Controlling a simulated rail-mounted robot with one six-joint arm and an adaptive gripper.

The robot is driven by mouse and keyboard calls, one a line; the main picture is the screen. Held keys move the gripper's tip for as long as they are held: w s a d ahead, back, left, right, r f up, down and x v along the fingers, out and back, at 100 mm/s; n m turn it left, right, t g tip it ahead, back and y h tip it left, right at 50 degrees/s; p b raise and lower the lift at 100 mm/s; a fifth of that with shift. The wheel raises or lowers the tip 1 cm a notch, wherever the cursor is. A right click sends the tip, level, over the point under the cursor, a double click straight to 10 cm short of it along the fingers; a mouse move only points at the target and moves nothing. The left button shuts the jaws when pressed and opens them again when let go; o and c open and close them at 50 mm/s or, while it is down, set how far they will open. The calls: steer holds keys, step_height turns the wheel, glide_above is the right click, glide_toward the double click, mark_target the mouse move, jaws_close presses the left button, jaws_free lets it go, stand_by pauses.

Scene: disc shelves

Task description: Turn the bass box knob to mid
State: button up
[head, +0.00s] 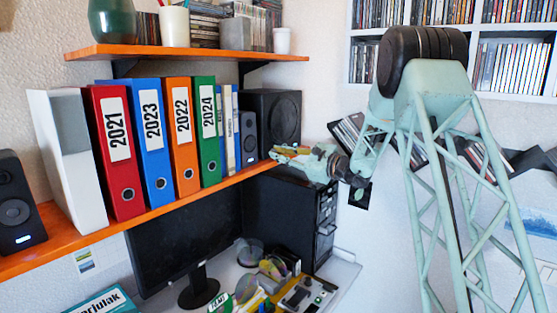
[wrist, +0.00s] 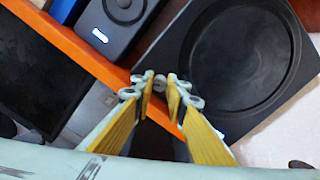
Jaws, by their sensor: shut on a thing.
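The bass box (head: 272,118) is a black box with a large round cone, at the right end of the orange shelf. In the wrist view its dark front (wrist: 240,55) fills the upper right. My gripper (head: 277,153) is at the lower edge of the box. In the wrist view my gripper (wrist: 160,84) has its yellow-padded fingers close together, around a small grey round knob (wrist: 159,83) at the box's lower edge. The knob's pointer cannot be made out, and in the head view my fingers hide the knob.
The orange shelf (head: 150,211) holds several binders, a small speaker (head: 248,138) beside the bass box and another speaker (head: 17,205) at the far left. Below are a monitor (head: 180,245), a black computer tower (head: 282,220) and a cluttered desk. An upper shelf (head: 185,52) hangs above.

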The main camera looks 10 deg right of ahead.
steer(key=shift+n+b, duration=0.3)
steer(key=shift+b, duration=0.05)
stand_by(0.3)
steer(key=o, duration=0.9)
steer(key=shift+c, duration=0.2)
steer(key=shift+r+m+p, duration=0.15)
steer(key=shift+m+p, duration=1.55)
steer(key=shift+p, duration=1.85)
steer(key=shift+m+p, duration=2.9)
steer(key=shift+p, duration=2.65)
